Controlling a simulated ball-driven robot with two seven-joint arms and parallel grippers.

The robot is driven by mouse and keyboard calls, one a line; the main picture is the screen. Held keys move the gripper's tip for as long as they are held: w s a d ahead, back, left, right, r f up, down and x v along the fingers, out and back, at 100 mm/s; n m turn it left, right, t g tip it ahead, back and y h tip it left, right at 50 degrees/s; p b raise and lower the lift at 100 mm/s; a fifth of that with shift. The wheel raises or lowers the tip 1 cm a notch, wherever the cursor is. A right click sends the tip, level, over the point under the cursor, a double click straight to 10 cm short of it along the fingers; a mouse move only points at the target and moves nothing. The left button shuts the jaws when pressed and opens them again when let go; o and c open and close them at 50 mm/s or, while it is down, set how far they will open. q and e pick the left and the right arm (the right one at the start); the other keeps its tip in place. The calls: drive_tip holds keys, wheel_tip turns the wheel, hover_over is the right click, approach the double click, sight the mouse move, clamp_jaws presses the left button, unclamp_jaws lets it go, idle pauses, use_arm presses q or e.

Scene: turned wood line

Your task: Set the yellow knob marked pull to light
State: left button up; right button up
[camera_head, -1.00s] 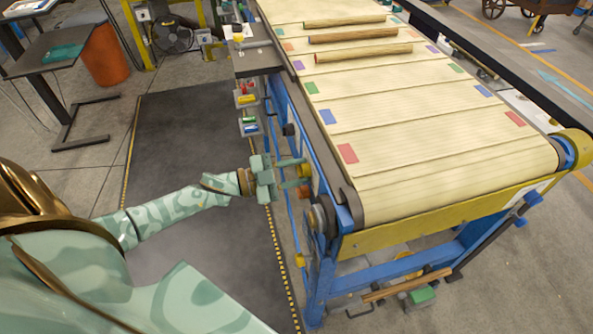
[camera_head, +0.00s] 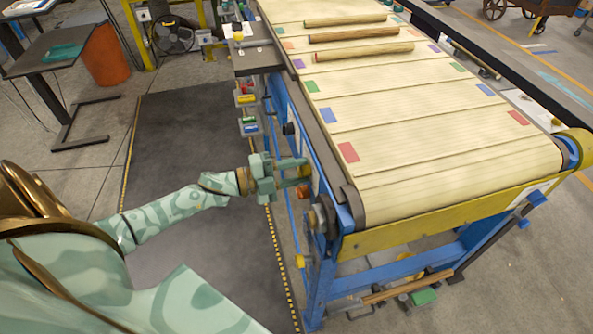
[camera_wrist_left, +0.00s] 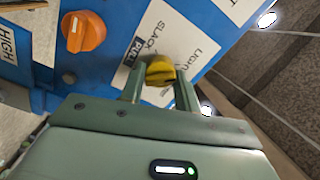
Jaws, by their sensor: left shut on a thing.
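The yellow knob (camera_wrist_left: 160,74) sits on the blue side panel in the left wrist view. A white label behind it reads PULL, with SLACK on one side and LIGHT on the other. My left gripper (camera_wrist_left: 158,92) is shut on the yellow knob, one finger on each side of it. In the head view my left gripper (camera_head: 298,172) reaches the side of the conveyor, and its fingers largely hide the yellow knob. The knob's exact pointing direction is hard to tell. My right gripper is not in view.
An orange knob (camera_wrist_left: 83,32) is beside the yellow one, near a HIGH label (camera_wrist_left: 8,46). The conveyor belt (camera_head: 430,130) carries wooden rods (camera_head: 365,53). A dark floor mat (camera_head: 190,130) lies clear left of the blue frame (camera_head: 318,285).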

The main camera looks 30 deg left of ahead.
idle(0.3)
use_arm(q)
drive_tip(key=o, duration=1)
drive_tip(key=v, duration=1.6)
drive_tip(key=shift+s+a+p, duration=0.15)
drive_tip(key=shift+p, duration=0.2)
